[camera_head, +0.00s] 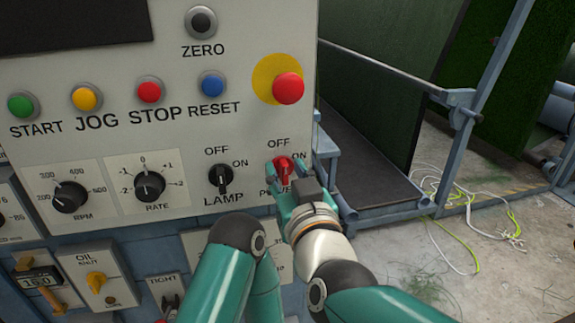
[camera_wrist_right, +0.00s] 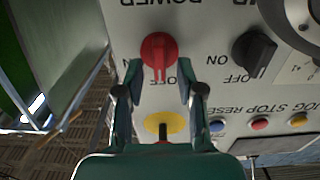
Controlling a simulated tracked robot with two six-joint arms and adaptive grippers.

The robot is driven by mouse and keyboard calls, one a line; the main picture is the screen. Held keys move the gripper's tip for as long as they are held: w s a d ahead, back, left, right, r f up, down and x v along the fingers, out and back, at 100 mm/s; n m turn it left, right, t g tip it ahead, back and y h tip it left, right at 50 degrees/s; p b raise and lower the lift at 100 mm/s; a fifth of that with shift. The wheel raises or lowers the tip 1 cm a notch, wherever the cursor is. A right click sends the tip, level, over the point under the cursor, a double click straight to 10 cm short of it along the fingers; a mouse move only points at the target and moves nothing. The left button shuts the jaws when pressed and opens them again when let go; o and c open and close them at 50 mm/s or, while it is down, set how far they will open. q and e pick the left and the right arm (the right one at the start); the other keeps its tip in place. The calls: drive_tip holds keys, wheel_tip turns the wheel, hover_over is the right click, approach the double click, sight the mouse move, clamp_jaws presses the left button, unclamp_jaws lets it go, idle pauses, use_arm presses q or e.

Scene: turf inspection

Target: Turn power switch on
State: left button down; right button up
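The red power switch (camera_head: 283,168) is on the right side of the light grey control panel (camera_head: 245,140), below the yellow-ringed red emergency button. Its handle looks turned toward the OFF label, with ON to its right in the head view. My right gripper (camera_head: 285,183) is at the switch and hides part of the POWER label. In the right wrist view, the red switch (camera_wrist_right: 158,54) lies between the two fingertips, which stand apart on either side of its handle with gaps visible. I cannot tell whether either finger touches it. My left gripper is not in view.
The black lamp switch (camera_head: 220,180) is left of the power switch. The red emergency button (camera_head: 288,88) is above it. Start, jog, stop and reset buttons (camera_head: 213,84) line the panel. A metal frame (camera_head: 400,75) stands right; cables (camera_head: 485,215) lie on the floor.

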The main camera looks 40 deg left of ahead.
drive_tip(key=shift+w+a, duration=0.3)
drive_tip(key=shift+a, duration=0.05)
clamp_jaws()
